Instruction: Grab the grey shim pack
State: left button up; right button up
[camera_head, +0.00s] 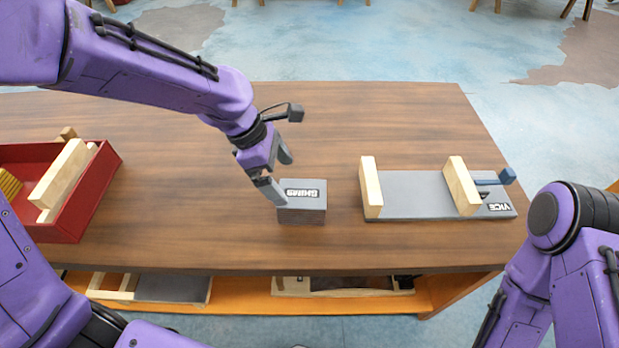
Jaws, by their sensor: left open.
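The grey shim pack (302,201) sits on the wooden table near its front middle. It is a small block with layered sides and a label reading SHIMS upside down on top. My left gripper (278,174) is open and empty, just to the left of and above the pack's back-left corner. One finger overlaps the pack's left edge in the picture; I cannot tell whether it touches. My right arm (570,230) shows at the right edge, but its gripper is out of the frame.
A grey vice (415,188) with two wooden jaws and a blue handle stands right of the pack. A red box (105,170) with wooden pieces stands at the left. The table's back middle is clear. A lower shelf (245,295) holds more parts.

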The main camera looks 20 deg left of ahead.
aim_at(297, 193)
pick_arm(q)
jog(key=x, duration=0.3)
jog(key=b+x, duration=0.1)
jog(key=shift+s+d+f, duration=0.15)
jog(key=shift+s+f, duration=0.1)
jog(key=x, duration=0.3)
jog(key=b+x, duration=0.1)
jog(key=x, duration=0.1)
jog(key=shift+w+d+f, duration=0.2)
jog(key=shift+w+d, duration=0.05)
jog(key=shift+w, duration=0.15)
jog(key=c, duration=1)
jog(key=shift+r, duration=0.1)
